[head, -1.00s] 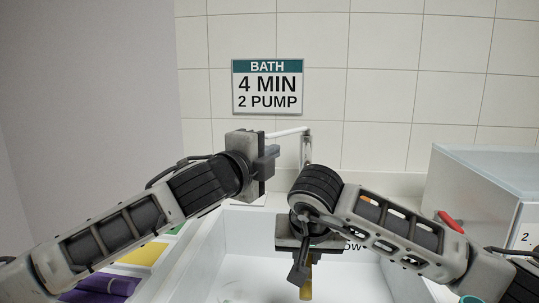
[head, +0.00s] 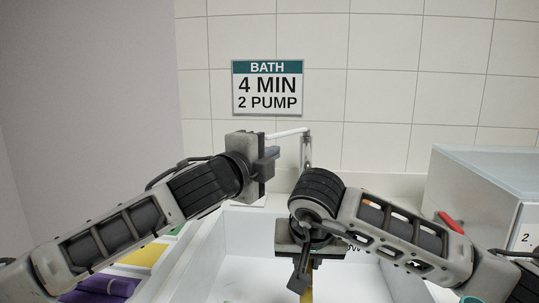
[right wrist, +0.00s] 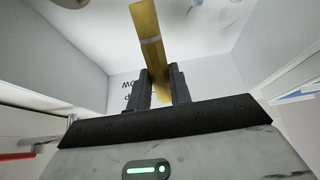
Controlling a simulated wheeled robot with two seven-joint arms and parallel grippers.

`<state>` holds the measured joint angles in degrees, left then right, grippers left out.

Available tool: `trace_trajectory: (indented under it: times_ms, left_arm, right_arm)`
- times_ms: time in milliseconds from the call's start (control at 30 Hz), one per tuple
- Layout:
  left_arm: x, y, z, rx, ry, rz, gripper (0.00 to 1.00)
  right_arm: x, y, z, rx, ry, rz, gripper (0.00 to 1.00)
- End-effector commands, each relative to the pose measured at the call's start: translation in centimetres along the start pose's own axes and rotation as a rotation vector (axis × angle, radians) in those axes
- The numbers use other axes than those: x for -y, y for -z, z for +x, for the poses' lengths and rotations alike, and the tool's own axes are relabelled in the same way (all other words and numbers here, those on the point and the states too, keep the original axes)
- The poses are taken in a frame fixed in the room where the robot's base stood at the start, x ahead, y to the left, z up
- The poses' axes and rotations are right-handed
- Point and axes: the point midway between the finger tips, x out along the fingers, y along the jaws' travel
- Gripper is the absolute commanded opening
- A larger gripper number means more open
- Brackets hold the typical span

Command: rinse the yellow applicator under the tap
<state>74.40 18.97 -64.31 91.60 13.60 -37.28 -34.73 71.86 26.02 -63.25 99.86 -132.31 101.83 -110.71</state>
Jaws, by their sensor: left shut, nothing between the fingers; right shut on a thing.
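The yellow applicator (head: 307,296) hangs below my right gripper (head: 300,270) over the white basin (head: 345,280). In the right wrist view the applicator (right wrist: 151,45) is a yellow stick with a pale band, held between both fingers of the right gripper (right wrist: 163,88). My left gripper (head: 268,160) is shut and empty beside the tap (head: 306,150), which stands at the back of the basin. The tap's lower part is partly hidden behind my right arm. I cannot tell whether water is running.
A sign (head: 267,87) reading "BATH 4 MIN 2 PUMP" hangs on the tiled wall. A white box (head: 480,190) with a red handle (head: 450,222) stands at the right. Yellow (head: 145,255) and purple (head: 105,287) items lie at the left, partly behind my left arm.

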Motion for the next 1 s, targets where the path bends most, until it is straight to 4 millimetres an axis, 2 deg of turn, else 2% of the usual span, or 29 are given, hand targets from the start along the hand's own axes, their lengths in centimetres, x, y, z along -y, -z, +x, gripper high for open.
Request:
trace_trajectory:
  times_ms: [500, 1000]
  left_arm:
    - [0.1, 0.0, 0.0, 0.0, 0.0, 0.0, 0.0]
    - [1.6, 0.0, 0.0, 0.0, 0.0, 0.0, 0.0]
  right_arm:
    - [0.0, 0.0, -0.2, -0.001, 0.001, -0.001, 0.0]
    - [0.0, -1.8, -4.7, -0.003, 0.002, -0.001, 0.0]
